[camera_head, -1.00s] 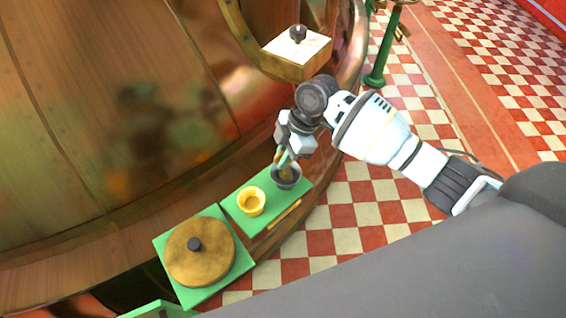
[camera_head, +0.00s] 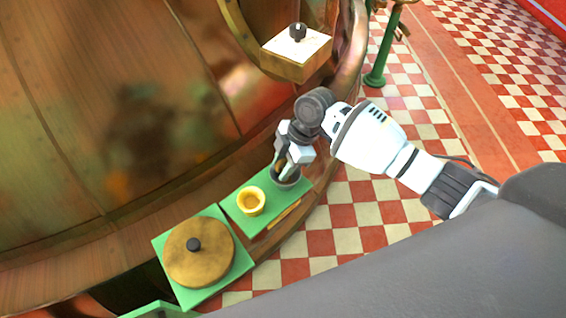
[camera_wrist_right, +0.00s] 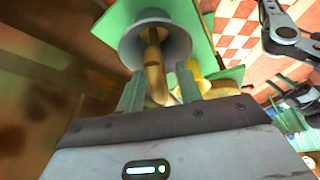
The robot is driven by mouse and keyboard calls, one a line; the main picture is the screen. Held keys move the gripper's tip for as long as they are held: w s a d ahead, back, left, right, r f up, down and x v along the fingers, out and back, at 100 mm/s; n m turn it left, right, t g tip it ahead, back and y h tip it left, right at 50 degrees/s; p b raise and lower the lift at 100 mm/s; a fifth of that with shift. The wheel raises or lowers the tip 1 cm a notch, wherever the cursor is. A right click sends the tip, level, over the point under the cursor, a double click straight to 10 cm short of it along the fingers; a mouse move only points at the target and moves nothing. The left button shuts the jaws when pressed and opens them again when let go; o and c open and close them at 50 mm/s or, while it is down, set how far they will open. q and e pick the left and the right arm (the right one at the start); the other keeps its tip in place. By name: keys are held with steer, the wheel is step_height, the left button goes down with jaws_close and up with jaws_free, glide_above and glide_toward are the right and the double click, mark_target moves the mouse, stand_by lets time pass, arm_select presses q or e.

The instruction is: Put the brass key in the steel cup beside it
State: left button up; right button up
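The steel cup (camera_head: 287,184) stands on the far right end of a green mat (camera_head: 232,213). The brass key (camera_wrist_right: 154,78) shows in the right wrist view, with one end inside the cup (camera_wrist_right: 180,45) and its curved end sticking out past the rim. My right gripper (camera_wrist_right: 160,82) is at the cup's mouth, its fingers apart on either side of the key, with a visible gap beside it. In the head view the right gripper (camera_head: 283,163) hides most of the key.
A yellow cup (camera_head: 250,202) stands on the mat beside the steel cup, and a thin brass strip (camera_head: 284,215) lies along the mat's edge. A round brass lid (camera_head: 200,262) with a dark knob sits on another green mat. The large copper kettle (camera_head: 110,110) walls off the left.

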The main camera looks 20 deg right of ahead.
steer(key=shift+r, duration=0.25)
steer(key=v, duration=0.7)
steer(key=shift+d+r+p, duration=0.1)
steer(key=shift+d+p, duration=0.05)
steer(key=shift+p, duration=0.25)
